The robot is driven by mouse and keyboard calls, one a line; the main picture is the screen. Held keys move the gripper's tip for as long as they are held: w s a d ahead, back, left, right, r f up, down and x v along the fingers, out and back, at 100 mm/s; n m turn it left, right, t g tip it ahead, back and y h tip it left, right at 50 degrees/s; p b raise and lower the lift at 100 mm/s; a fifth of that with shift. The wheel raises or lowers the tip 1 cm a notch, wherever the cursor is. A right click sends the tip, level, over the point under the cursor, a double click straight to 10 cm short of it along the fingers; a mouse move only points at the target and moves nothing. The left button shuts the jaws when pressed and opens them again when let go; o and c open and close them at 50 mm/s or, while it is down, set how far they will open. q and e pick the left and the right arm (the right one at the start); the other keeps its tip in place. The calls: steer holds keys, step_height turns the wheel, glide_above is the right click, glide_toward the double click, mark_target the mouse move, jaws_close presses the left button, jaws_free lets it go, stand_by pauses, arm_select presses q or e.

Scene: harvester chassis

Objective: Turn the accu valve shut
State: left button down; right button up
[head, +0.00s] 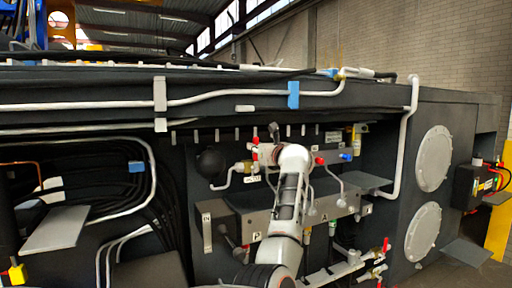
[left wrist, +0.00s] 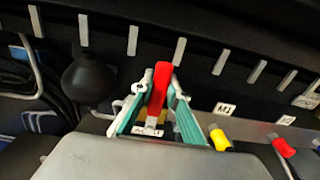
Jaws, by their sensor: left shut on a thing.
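The accu valve has a red handle (left wrist: 160,85), which stands upright between the fingers of my left gripper (left wrist: 159,110) in the left wrist view. The teal-padded fingers are shut on the handle, one on each side. In the head view my left gripper (head: 264,153) is at the valve, beside the black round accumulator (head: 210,163); my wrist hides much of the valve body. The black accumulator also shows in the left wrist view (left wrist: 88,78), left of the fingers. My right gripper is not in view.
Right of the valve are a grey manifold block (head: 328,155) with red and blue fittings and a white pipe. A grey ledge (head: 366,180) sticks out farther right. Below are more hoses and red-handled valves (head: 386,244). Yellow-and-red fittings (left wrist: 219,139) sit close right of the fingers.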

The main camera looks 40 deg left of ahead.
arm_select(q)
steer(key=shift+w+r, duration=0.1)
stand_by(0.3)
steer(key=c, duration=1.9)
jaws_free()
step_height(320, 180, up, 10)
steer(key=shift+f, duration=0.1)
steer(key=shift+d, duration=0.1)
